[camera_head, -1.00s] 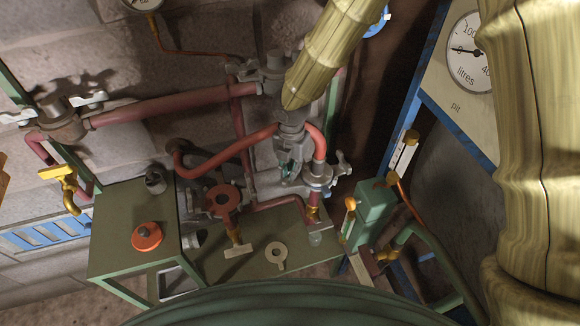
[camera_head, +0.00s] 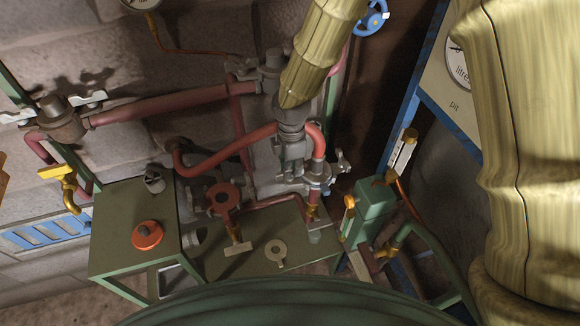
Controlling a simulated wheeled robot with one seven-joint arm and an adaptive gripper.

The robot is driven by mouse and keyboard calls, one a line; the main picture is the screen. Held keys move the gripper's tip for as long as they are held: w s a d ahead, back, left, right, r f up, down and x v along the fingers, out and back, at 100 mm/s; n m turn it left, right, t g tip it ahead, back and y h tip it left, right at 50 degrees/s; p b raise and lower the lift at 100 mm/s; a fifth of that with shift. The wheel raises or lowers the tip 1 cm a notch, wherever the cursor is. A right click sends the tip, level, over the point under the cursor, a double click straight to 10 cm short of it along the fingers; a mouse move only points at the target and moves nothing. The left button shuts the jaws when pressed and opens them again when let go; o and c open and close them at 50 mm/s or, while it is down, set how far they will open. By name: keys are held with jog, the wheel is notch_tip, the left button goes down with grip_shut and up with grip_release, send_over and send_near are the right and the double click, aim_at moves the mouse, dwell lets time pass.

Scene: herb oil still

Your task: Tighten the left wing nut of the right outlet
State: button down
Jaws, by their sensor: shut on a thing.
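The right outlet's grey flange (camera_head: 318,175) sits at the lower end of the bent red pipe (camera_head: 319,140). Its right wing nut (camera_head: 343,161) shows at the flange's right side. My gripper (camera_head: 291,174) points down at the flange's left side, where the left wing nut sits. It is shut on that nut, which its fingers almost wholly hide. I cannot see how far the nut is screwed down. My yellowish arm comes in from the top and covers part of the pipework behind.
A green bench (camera_head: 130,215) with an orange-red knob (camera_head: 147,235) stands at lower left. A green box (camera_head: 373,205) with a copper pipe stands close right of the outlet. A red handwheel-like ring (camera_head: 222,198) is left of it. A blue valve wheel (camera_head: 372,17) is at the top.

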jog(key=shift+d+f+m, duration=0.1)
jog(key=shift+f+m, duration=0.05)
jog(key=shift+m, duration=0.25)
jog(key=c, duration=1.5)
grip_release()
jog(key=shift+r, duration=0.2)
jog(key=shift+r, duration=0.35)
notch_tip(320, 180, up, 11)
